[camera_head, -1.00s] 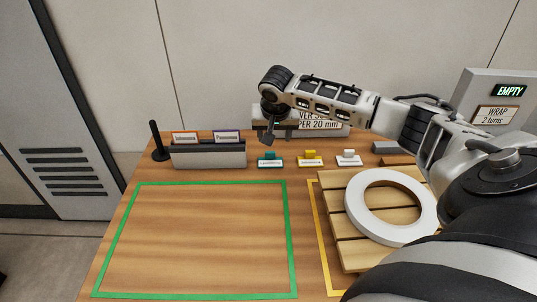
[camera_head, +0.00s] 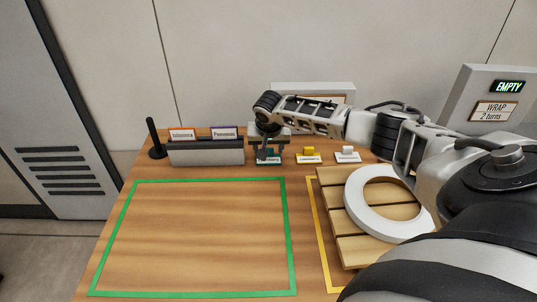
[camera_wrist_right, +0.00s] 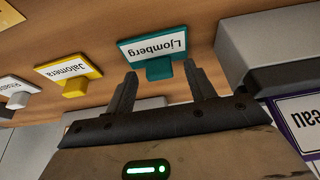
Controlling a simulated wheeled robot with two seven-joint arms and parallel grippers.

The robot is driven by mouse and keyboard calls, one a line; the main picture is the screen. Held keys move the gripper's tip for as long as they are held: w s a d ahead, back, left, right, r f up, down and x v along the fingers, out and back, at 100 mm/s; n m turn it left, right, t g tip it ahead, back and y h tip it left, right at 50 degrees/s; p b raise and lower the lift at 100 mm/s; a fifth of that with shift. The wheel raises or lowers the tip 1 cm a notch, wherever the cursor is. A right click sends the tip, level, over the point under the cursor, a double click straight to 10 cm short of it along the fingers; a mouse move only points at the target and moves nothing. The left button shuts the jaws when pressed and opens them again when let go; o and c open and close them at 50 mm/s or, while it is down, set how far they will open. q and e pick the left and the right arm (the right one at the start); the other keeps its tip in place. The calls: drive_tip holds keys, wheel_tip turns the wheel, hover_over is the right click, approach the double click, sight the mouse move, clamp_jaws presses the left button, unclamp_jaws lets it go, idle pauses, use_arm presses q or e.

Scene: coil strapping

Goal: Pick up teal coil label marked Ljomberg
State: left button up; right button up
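The teal label (camera_wrist_right: 153,48) reads Ljomberg in the right wrist view, upside down there, with a teal grip block on it. In the head view the teal label (camera_head: 268,161) lies on the table, partly hidden by my right gripper. My right gripper (camera_head: 269,153) is directly over it, pointing down. In the right wrist view my right gripper (camera_wrist_right: 157,78) is open, its two fingers apart with the teal block between or just beyond their tips. I cannot tell whether they touch it. My left gripper is out of view.
A yellow label (camera_head: 309,156) and a white label (camera_head: 347,155) stand to the right. A grey holder (camera_head: 206,154) with two cards is close on the left. A white ring (camera_head: 361,217) lies on a wooden pallet (camera_head: 345,250). The green-outlined area (camera_head: 290,240) is empty.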

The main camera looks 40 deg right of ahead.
clamp_jaws()
drive_tip(key=shift+r, duration=0.1)
